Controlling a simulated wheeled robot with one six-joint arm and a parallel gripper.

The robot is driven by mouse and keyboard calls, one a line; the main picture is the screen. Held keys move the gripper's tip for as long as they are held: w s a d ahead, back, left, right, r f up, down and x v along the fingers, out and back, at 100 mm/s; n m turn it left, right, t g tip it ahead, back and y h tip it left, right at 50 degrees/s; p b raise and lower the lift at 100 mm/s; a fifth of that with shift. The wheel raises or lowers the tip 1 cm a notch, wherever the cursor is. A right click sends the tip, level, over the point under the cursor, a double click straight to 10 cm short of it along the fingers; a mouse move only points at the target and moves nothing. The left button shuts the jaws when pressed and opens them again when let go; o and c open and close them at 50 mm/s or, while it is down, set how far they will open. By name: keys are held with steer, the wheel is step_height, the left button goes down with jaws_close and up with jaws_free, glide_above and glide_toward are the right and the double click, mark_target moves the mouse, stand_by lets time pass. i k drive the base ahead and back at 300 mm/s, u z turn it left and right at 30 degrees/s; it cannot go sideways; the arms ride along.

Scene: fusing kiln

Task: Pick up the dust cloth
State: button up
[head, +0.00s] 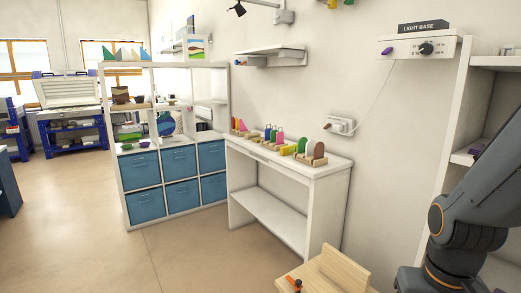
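I cannot make out the dust cloth with certainty in the head view. A small purple item (478,149) lies on a shelf at the right, partly behind my arm, and is too small to identify. Another small purple item (388,50) is at the left end of the white box under the "LIGHT BASE" label. My arm reaches up at the right edge of the picture. My gripper is out of view.
A white side table (335,171) against the wall bears colored pieces in wooden stands. A white shelf unit (107,100) with blue bins (178,163) stands left of it. A wooden piece (345,268) with an orange-handled tool (294,284) is close in front. Floor (70,220) at left is clear.

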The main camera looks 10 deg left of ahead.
mark_target(257, 140)
steer(key=u, duration=2)
steer(key=i, duration=2.05)
steer(key=z, duration=1.3)
steer(key=i, duration=1.25)
steer(key=z, duration=0.15)
